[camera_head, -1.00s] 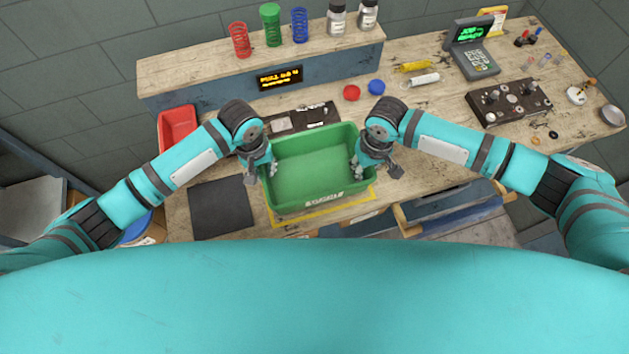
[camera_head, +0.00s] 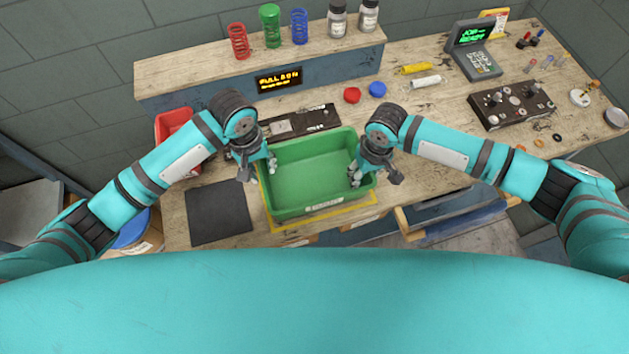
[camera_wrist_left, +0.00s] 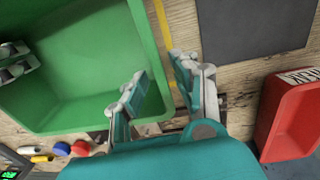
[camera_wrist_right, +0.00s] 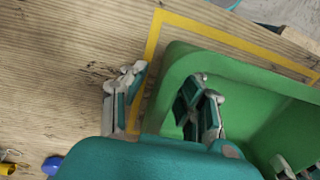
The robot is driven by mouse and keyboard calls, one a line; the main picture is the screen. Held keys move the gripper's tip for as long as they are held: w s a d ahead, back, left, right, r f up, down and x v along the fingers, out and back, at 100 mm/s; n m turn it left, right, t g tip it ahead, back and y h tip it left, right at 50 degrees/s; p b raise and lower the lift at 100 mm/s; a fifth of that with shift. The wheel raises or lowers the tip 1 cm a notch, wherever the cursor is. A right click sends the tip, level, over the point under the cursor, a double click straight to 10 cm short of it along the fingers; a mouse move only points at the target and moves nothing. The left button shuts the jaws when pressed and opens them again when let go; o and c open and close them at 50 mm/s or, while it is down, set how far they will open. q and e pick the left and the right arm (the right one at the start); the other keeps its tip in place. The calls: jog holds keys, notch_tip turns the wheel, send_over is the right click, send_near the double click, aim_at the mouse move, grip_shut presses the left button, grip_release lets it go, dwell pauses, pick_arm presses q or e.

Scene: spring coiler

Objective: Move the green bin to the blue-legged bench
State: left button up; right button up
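The green bin (camera_head: 308,178) stands upright and looks empty on the wooden bench, within a yellow outline (camera_head: 330,213). My left gripper (camera_head: 257,172) is at its left wall; in the left wrist view its open fingers (camera_wrist_left: 160,90) are either side of the wall, one inside the bin and one outside. My right gripper (camera_head: 372,178) is at the right wall; in the right wrist view its open fingers (camera_wrist_right: 163,100) straddle that wall, with a gap showing. I cannot make out a blue-legged bench.
A black mat (camera_head: 218,213) lies left of the bin and a red bin (camera_head: 172,124) behind my left arm. A shelf (camera_head: 200,68) with springs and jars runs along the back. A control box (camera_head: 512,104) stands right. An open drawer (camera_head: 450,208) juts out at the front.

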jog(key=shift+r, duration=0.15)
pick_arm(q)
notch_tip(320, 180, up, 7)
jog(key=shift+s+a+r, duration=0.15)
jog(key=shift+a+r, duration=0.05)
jog(key=shift+a, duration=0.1)
pick_arm(e)
notch_tip(320, 180, up, 12)
jog(key=shift+w+d, duration=0.15)
jog(key=shift+d, duration=0.25)
jog(key=shift+f, duration=0.2)
